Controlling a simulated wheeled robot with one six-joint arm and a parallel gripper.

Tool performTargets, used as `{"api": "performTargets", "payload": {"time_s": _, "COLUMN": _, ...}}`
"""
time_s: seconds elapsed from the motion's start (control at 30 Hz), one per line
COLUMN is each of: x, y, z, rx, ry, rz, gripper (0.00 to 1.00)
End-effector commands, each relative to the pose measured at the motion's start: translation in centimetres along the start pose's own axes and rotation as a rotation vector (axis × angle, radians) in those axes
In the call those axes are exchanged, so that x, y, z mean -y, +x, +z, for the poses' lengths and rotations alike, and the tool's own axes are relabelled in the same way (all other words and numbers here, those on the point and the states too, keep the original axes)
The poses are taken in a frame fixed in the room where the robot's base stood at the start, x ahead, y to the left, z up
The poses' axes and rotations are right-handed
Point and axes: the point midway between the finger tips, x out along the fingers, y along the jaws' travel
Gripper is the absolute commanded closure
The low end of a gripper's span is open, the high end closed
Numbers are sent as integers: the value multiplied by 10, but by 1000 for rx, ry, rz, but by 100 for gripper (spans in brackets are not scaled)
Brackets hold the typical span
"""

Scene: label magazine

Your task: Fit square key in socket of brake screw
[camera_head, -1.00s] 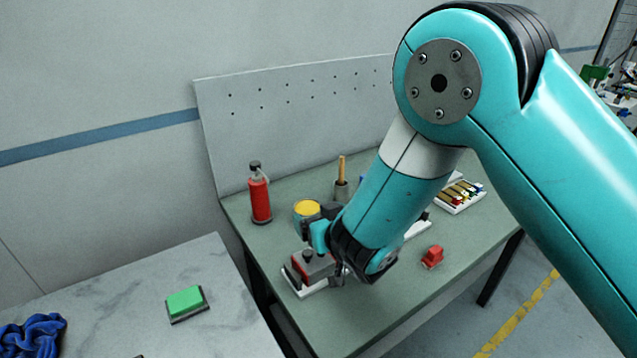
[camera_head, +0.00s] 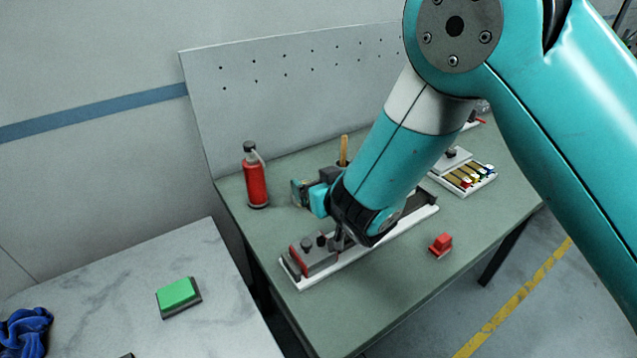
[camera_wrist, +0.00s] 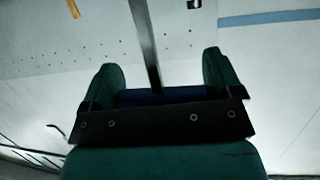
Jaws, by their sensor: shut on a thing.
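My gripper (camera_wrist: 160,84) is shut on the square key (camera_wrist: 145,40). The key's dark metal shaft stands out from between the two teal fingers in the wrist view, and a dark blue part (camera_wrist: 150,97) shows at its base. In the head view my gripper (camera_head: 311,198) is left of my wrist, above and behind the red and grey block (camera_head: 316,262), apart from it. The block sits at the left end of a long white rail (camera_head: 345,267) and carries dark knobs on top. The brake screw's socket is too small to tell. The key's tip is not clear in the head view.
A red bottle (camera_head: 255,180) stands at the back left, and a wooden-handled tool (camera_head: 343,150) behind my wrist. A small red block (camera_head: 440,244) lies right of the rail. A white tray (camera_head: 478,184) is further right. The bench front is clear.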

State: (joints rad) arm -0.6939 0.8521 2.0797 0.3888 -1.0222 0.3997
Motion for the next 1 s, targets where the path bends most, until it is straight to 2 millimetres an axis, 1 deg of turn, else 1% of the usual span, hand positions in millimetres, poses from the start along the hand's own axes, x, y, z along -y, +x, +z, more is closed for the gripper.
{"api": "performTargets", "payload": {"time_s": 0.03, "x": 0, "y": 2, "z": 8, "rx": 1, "ry": 0, "rz": 0, "gripper": 38}}
{"api": "performTargets", "payload": {"time_s": 0.5, "x": 0, "y": 15, "z": 49, "rx": 1, "ry": 1, "rz": 0, "gripper": 38}}
{"api": "performTargets", "payload": {"time_s": 0.67, "x": 0, "y": 17, "z": 54, "rx": 1, "ry": 1, "rz": 0, "gripper": 38}}
{"api": "performTargets", "payload": {"time_s": 1.0, "x": 0, "y": 16, "z": 54, "rx": 1, "ry": 1, "rz": 0, "gripper": 38}}
